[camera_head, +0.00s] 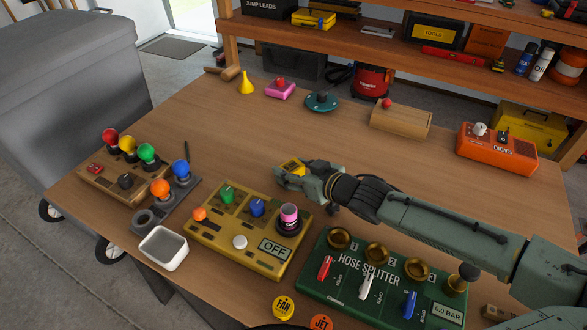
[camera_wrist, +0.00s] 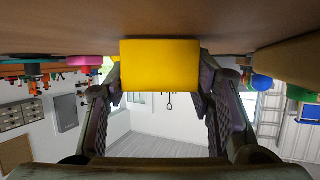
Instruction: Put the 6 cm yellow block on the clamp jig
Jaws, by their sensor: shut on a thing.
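The yellow block (camera_head: 292,167) is held at the tip of my gripper (camera_head: 287,174), over the middle of the wooden table. In the wrist view the yellow block (camera_wrist: 160,65) sits between the two fingers of my gripper (camera_wrist: 160,78), which is shut on it. The block looks close to the tabletop; whether it touches is hard to tell. No thing is clearly marked as the clamp jig. A grey fixture (camera_head: 168,207) with a ring, an orange ball and a blue ball stands at the left and may be it, but I cannot tell.
A yellow control box (camera_head: 220,252) and a green hose splitter panel (camera_head: 360,292) stand in front. A white tray (camera_head: 163,248) is at the front left. The table's left middle is clear.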

